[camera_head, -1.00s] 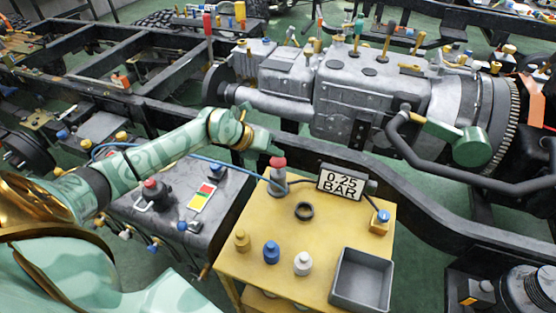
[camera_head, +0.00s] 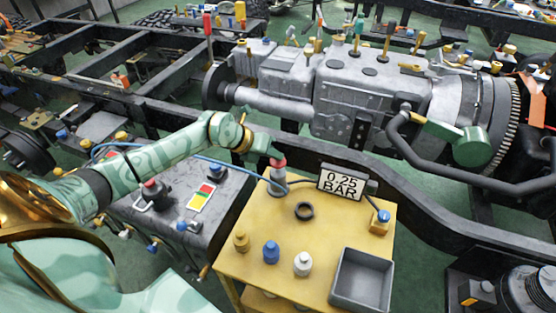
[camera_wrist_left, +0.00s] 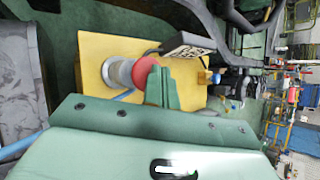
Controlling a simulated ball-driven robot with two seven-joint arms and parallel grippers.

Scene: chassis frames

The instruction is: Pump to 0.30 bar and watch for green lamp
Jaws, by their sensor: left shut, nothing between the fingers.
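A small grey hand pump (camera_head: 278,182) with a red knob (camera_head: 279,163) stands on the yellow cart (camera_head: 230,262), with a blue hose running from it. The display (camera_head: 341,183) beside it reads 0.25 BAR. My left gripper (camera_head: 275,155) is shut and empty, its tip at the red knob. In the left wrist view the red knob (camera_wrist_left: 147,77) lies right beside the closed green fingers (camera_wrist_left: 160,85); I cannot tell whether they touch. A blue-topped yellow block (camera_head: 380,221) stands right of the display. I see no lit green lamp. My right gripper is not in view.
The chassis rail (camera_head: 440,215) runs close behind.

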